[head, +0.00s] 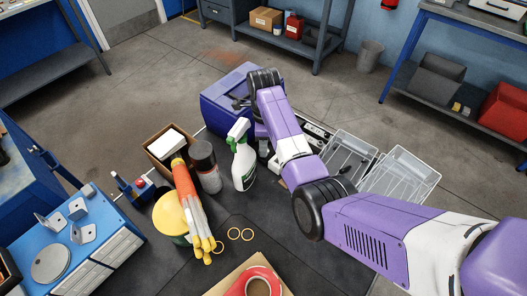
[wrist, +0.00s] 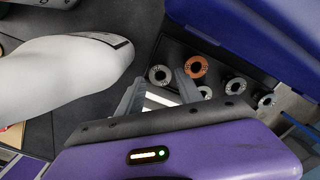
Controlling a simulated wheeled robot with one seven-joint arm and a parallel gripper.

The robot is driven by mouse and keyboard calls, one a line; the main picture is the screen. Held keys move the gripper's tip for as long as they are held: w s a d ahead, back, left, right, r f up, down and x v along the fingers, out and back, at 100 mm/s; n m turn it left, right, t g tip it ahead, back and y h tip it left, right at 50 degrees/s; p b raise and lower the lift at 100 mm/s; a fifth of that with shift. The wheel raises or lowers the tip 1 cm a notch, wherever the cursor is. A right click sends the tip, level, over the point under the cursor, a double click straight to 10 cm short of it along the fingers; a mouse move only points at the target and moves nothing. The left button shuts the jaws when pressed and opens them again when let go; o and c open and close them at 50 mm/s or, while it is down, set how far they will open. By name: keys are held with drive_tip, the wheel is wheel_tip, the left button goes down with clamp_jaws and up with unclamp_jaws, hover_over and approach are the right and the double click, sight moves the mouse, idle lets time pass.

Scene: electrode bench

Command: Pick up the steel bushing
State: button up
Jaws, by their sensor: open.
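Several grey metal ring-shaped bushings and one copper-coloured ring (wrist: 196,67) stand in a dark holder in the wrist view. One grey bushing (wrist: 159,75) shows between and just beyond the fingertips of my gripper (wrist: 158,80). Other grey bushings (wrist: 235,86) are to the right of the fingers, one close beside the right finger. I cannot tell which grey one is the steel bushing. My gripper is open, with nothing held between its fingers. In the head view the bushings cannot be made out, and my arm hides the gripper's fingers.
A blue box (head: 222,107) stands at the bench's far edge; a blue lid (wrist: 245,25) is close to the bushings in the wrist view. A white spray bottle (head: 243,165), dark can (head: 205,167) and yellow-lidded tub (head: 171,217) stand left. Clear trays (head: 400,178) are right.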

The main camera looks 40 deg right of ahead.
drive_tip(key=shift+f, duration=1.45)
drive_tip(key=shift+c, duration=0.3)
clamp_jaws()
drive_tip(key=shift+r, duration=0.1)
wheel_tip(320, 180, up, 20)
drive_tip(key=p, duration=0.6)
drive_tip(key=shift+p, duration=0.4)
